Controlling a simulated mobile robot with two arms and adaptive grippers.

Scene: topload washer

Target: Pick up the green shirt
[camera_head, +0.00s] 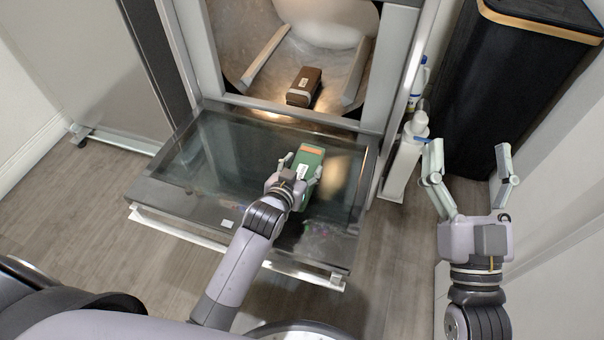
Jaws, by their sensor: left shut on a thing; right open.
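I see no green shirt that I can make out as cloth. A green box-shaped thing (311,158) with an orange-red top edge and a pale label is over the glass of the lowered door. My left gripper (304,166) is shut on this green box, one finger on each side. Whether the box touches the glass is hard to tell. My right gripper (470,170) is open and empty on the right, with its fingers pointing up the picture, in front of the black bin.
The lowered glass door (170,165) lies below the machine's opening. A brown box (304,86) lies inside the opening. White bottles (416,126) stand right of the machine beside a black bin (510,85). Wood floor (150,262) is clear at left.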

